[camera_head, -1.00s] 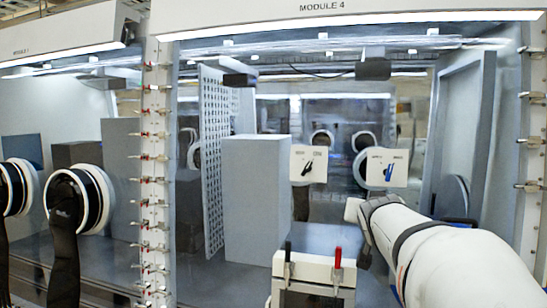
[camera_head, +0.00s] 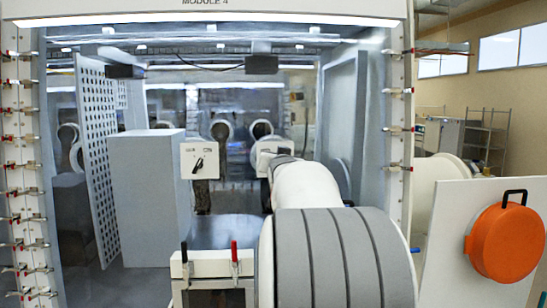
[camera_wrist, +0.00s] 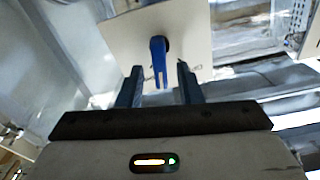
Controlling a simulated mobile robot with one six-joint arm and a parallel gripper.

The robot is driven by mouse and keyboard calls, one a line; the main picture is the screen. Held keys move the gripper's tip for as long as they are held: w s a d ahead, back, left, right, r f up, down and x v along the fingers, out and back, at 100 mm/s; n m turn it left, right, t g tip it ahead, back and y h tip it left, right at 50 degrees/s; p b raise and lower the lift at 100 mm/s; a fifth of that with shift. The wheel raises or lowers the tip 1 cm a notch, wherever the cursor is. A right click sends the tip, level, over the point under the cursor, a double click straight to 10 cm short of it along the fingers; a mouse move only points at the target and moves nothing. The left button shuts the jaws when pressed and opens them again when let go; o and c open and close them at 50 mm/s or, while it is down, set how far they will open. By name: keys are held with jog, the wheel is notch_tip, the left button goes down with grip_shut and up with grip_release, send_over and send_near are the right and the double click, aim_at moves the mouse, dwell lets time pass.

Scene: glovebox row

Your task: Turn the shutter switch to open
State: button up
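A blue switch handle (camera_wrist: 158,58) stands out from a white panel (camera_wrist: 190,28) in the wrist view, pointing down the picture. My gripper (camera_wrist: 160,70) is open, with one finger on each side of the handle's lower end. I see gaps on both sides and cannot tell whether either finger touches. In the head view this right-hand panel (camera_head: 264,147) is mostly exposed at its top and left, but my arm hides the blue handle and my gripper. A second white panel (camera_head: 188,159) to the left carries a black switch handle (camera_head: 198,164). The labels are unreadable.
A large grey box (camera_head: 150,200) and a perforated panel (camera_head: 98,150) stand left inside the glovebox. A white fixture with red and black clamps (camera_head: 213,265) is at the front, left of my arm. An orange round cover (camera_head: 503,242) is at the right.

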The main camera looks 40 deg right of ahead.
jog(key=shift+c, duration=0.5)
grip_shut()
jog(key=shift+a, duration=0.1)
jog(key=shift+w+a+n, duration=0.1)
jog(key=shift+a+n, duration=0.05)
jog(key=shift+n, duration=1.15)
jog(key=shift+o, duration=0.5)
grip_release()
